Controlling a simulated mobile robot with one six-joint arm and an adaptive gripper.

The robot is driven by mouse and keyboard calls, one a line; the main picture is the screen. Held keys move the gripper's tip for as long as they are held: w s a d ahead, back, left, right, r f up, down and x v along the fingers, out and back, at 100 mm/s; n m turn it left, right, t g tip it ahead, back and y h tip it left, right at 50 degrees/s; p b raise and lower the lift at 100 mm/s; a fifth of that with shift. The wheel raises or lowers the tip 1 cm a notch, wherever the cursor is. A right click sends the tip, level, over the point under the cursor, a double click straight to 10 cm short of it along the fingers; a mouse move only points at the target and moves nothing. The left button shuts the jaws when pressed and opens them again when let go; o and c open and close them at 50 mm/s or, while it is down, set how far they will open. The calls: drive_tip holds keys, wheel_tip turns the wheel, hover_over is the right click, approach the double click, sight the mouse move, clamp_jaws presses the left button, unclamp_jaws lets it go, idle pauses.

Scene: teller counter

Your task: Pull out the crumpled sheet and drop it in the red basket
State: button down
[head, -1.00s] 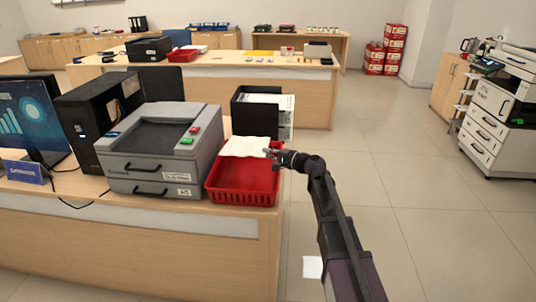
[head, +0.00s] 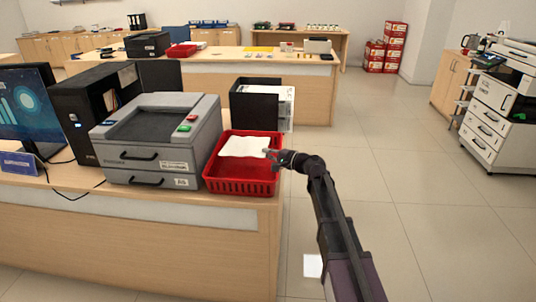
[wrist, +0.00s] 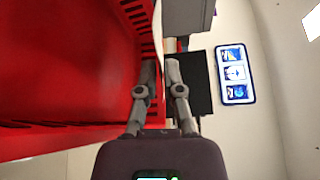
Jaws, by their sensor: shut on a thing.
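The white crumpled sheet (head: 244,147) shows in the head view within the outline of the red basket (head: 240,180). My gripper (head: 271,154) holds its right edge near the basket's right side. In the wrist view the sheet (wrist: 158,30) shows edge-on as a thin white strip at the tips of my gripper (wrist: 162,66). The fingers are shut on it. The basket (wrist: 65,60) fills the left of that view, and its visible floor is bare. The sheet's exact height above the basket is hard to tell.
A grey printer (head: 160,140) stands left of the basket on the counter. A black tray (head: 254,108) with papers (head: 286,105) stands behind it. A white square (head: 313,266) lies on the floor beside my arm. The floor to the right is open.

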idle(0.4)
drive_tip(key=c, duration=0.7)
unclamp_jaws()
drive_tip(key=shift+r, duration=0.15)
